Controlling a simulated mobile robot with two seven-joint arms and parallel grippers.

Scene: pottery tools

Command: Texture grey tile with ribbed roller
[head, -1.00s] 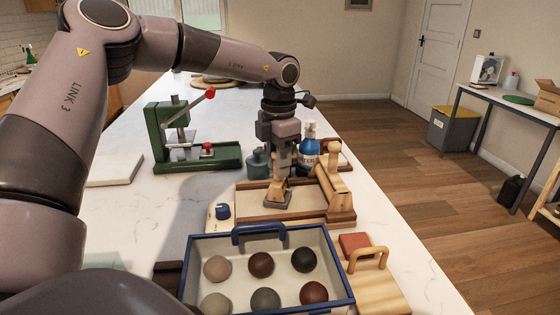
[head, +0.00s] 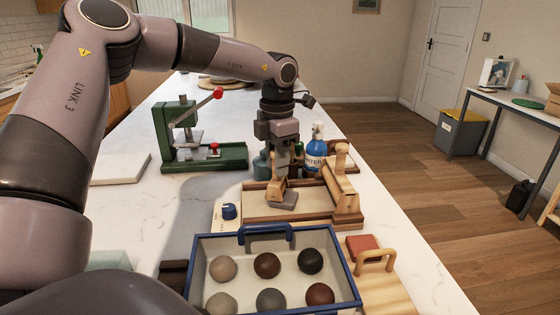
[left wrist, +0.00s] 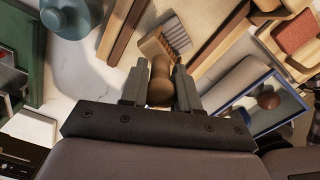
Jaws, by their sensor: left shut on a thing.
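The ribbed roller (head: 277,190) has a pale wooden head and handle. My left gripper (head: 284,165) is shut on its handle; in the left wrist view the rounded handle (left wrist: 160,88) sits between the two fingers. The grey tile (head: 285,202) lies flat on a wooden-framed board (head: 318,205), with the roller head at its left part. In the left wrist view the tile's surface (left wrist: 176,35) shows light parallel stripes beside the wooden head (left wrist: 155,46). Whether head and tile touch is hard to tell. My right gripper is not in view.
A blue-rimmed tray (head: 350,278) of clay balls stands in front. A wooden roller (head: 341,185) spans the board's right side. A green press (head: 205,160) and a blue bottle (head: 316,153) stand behind. A red block (head: 362,246) lies right.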

